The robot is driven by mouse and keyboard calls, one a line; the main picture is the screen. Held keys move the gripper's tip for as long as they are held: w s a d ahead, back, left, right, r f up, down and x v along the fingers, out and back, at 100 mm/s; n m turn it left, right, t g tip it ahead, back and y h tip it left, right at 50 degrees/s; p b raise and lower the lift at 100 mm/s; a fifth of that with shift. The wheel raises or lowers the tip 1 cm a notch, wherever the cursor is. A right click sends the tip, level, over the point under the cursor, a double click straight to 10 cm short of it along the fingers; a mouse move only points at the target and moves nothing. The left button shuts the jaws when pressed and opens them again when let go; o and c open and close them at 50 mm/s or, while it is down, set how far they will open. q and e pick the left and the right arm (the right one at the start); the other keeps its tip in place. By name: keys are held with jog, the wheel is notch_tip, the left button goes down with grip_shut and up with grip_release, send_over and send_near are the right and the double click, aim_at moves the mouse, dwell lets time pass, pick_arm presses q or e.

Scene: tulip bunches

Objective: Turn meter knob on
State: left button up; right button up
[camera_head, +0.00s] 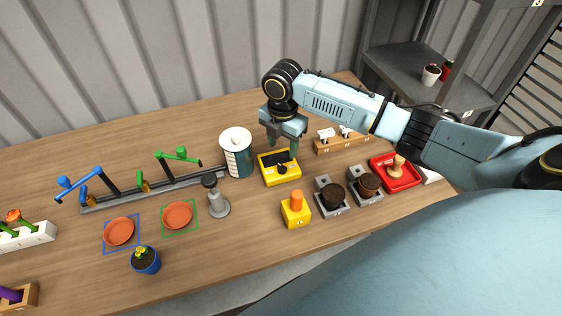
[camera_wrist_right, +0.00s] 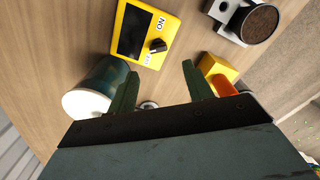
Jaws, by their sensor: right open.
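The yellow meter (camera_head: 281,179) stands on the table, with a dark screen and a black knob (camera_head: 282,169) on its top. In the right wrist view the meter (camera_wrist_right: 144,33) shows ON and OFF labels beside the knob (camera_wrist_right: 157,46). I cannot tell for certain which label the knob points to. My right gripper (camera_head: 283,146) is open and empty, fingers down, above the meter's far side. In the right wrist view its fingers (camera_wrist_right: 159,69) are spread apart, with the knob beyond the gap between them. No contact with the knob shows. My left gripper is not in view.
A dark green and white canister (camera_head: 237,158) stands close left of the meter. A yellow block with an orange knob (camera_head: 296,206) is in front. Dark pots on grey stands (camera_head: 331,200) and a red tray (camera_head: 389,182) are to the right. A wooden rack (camera_head: 343,144) is behind.

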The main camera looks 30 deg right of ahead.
send_over(282, 166)
notch_tip(282, 166, down, 4)
jog(key=shift+f, duration=0.15)
notch_tip(282, 166, down, 4)
jog(key=shift+s+r+b, duration=0.1)
jog(key=shift+r+b, duration=0.15)
jog(key=shift+b, duration=0.1)
jog(key=shift+f, duration=0.5)
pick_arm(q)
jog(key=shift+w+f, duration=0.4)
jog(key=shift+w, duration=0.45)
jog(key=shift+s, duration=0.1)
pick_arm(e)
jog(key=shift+c, duration=1)
jog(key=c, duration=0.8)
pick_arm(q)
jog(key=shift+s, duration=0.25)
